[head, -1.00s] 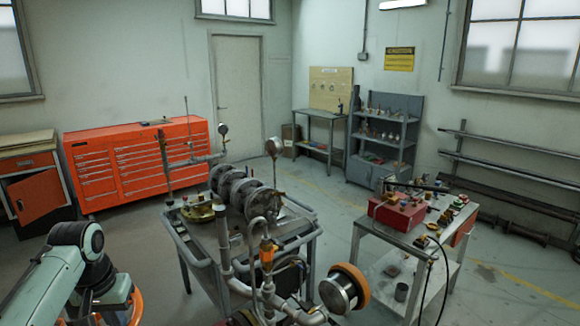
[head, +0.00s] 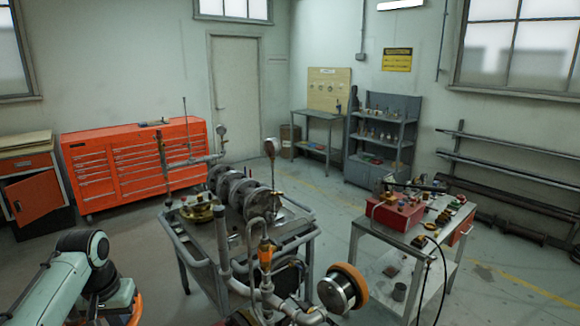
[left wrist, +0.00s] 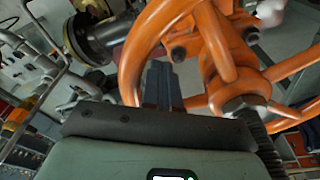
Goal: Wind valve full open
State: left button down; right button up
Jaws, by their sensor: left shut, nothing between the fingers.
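The orange valve handwheel (left wrist: 140,45) fills the upper part of the left wrist view, with its curved rim, spokes and a hub with a nut (left wrist: 240,104). A threaded stem shows below the hub. My left gripper (left wrist: 158,75) has its dark fingers together, shut and empty, reaching in among the wheel's rim and spokes. Whether they touch the wheel I cannot tell. In the head view, only a piece of orange rim (head: 137,308) shows at the lower left, behind my left arm, which hides the rest. My right gripper is in neither view.
A grey cart (head: 300,240) carrying pipework and round metal flanges stands in the middle. An orange-rimmed metal drum (head: 340,288) is at its front. A metal table (head: 405,240) with a red box (head: 397,212) stands to the right. Open floor lies left of the cart.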

pick_arm(q)
jog(key=w+a+r+p, duration=0.1)
jog(key=w+r+p, duration=0.1)
jog(key=r, duration=0.5)
jog(key=shift+w, duration=0.5)
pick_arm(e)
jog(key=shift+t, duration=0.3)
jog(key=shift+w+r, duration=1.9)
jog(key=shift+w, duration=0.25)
